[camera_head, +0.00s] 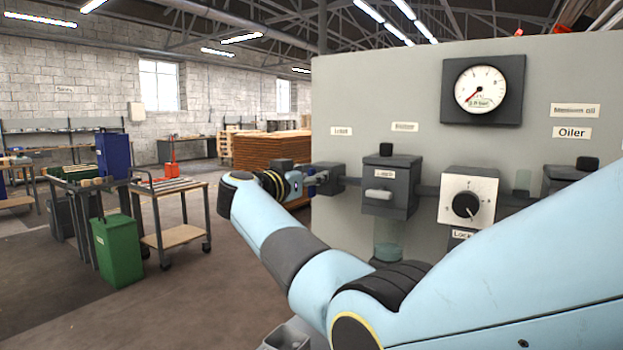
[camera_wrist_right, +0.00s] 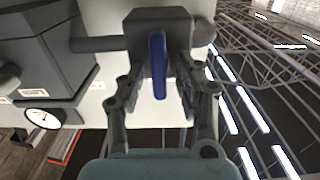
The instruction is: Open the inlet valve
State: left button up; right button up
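The inlet valve is a dark block (camera_head: 328,178) on the left end of the panel's pipe. In the right wrist view its block (camera_wrist_right: 158,20) carries a blue lever (camera_wrist_right: 158,66), which runs up and down the picture, crosswise to the pipe. My right gripper (camera_wrist_right: 158,92) is open, with one finger on each side of the lever and gaps between. In the head view my right gripper (camera_head: 306,180) is at the valve, small and partly hidden by its own wrist. My left gripper is not in view.
The grey panel (camera_head: 400,80) carries a pressure gauge (camera_head: 481,88) with its needle low, a dark filter unit (camera_head: 390,185) and a white knob plate (camera_head: 467,197). A cart (camera_head: 172,237) and green bin (camera_head: 117,250) stand left. The floor between is clear.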

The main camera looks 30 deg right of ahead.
grip_shut()
dwell(0.3)
jog(key=m, duration=0.1)
jog(key=m+p, duration=0.1)
jog(key=m, duration=0.1)
jog(key=shift+s+d, duration=0.1)
jog(key=shift+s, duration=0.15)
jog(key=m+b, duration=0.2)
jog(key=m, duration=0.3)
jog(key=f+m+b, duration=0.1)
jog(key=m+b, duration=0.1)
jog(key=m, duration=0.3)
jog(key=s+f+m+b, duration=0.1)
jog(key=m, duration=0.3)
jog(key=shift+d+m+b, duration=0.2)
jog(key=shift+m+b, duration=0.2)
jog(key=shift+o, duration=0.7)
grip_release()
jog(key=shift+r, duration=0.1)
